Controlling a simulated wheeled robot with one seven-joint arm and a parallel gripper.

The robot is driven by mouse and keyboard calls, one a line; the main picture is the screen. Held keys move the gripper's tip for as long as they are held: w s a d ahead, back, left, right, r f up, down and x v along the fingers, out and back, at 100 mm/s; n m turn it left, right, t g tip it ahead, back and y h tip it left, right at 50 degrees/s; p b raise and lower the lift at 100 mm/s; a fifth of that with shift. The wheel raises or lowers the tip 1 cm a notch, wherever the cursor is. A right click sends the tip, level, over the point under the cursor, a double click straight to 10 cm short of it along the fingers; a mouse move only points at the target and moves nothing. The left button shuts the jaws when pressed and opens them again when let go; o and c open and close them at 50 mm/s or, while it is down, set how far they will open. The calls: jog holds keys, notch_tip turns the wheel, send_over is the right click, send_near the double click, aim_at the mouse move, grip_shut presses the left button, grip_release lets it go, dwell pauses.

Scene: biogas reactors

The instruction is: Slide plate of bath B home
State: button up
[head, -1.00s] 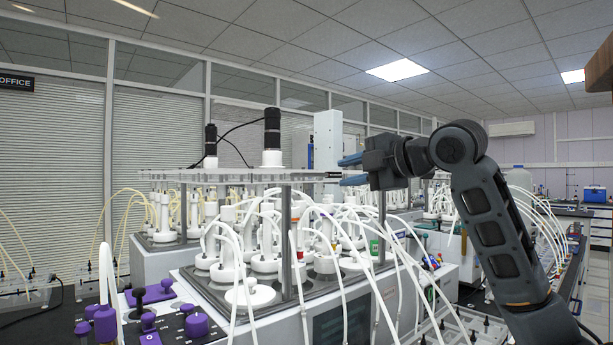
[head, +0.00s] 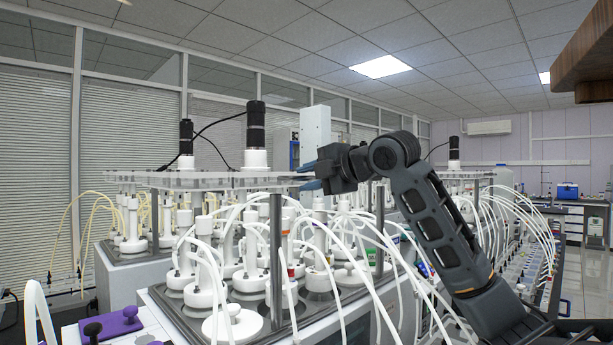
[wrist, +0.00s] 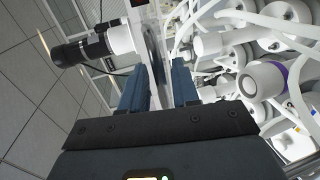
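The clear flat plate (head: 205,181) lies level on grey posts above a bath of white-capped bottles, with a black motor (head: 256,125) on a white collar standing on it. Which bath is B cannot be read. My gripper (head: 311,177) is at the plate's right end in the head view, one finger above and one below the edge level. In the wrist view, my two blue fingers (wrist: 160,88) stand apart, with the plate's edge (wrist: 152,45) seen edge-on between and beyond them. Whether they touch it cannot be told. The motor shows at the left there (wrist: 85,48).
White tubes (head: 345,235) arch close below my gripper and arm. A second motor (head: 186,140) stands behind on the left. A white upright column (head: 315,138) rises behind my gripper. A wooden overhang (head: 590,60) is at the upper right. Aisle floor is clear at far right.

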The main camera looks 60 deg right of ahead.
jog(key=shift+w+d+f, duration=0.1)
jog(key=shift+w, duration=0.3)
jog(key=shift+c, duration=0.3)
grip_shut()
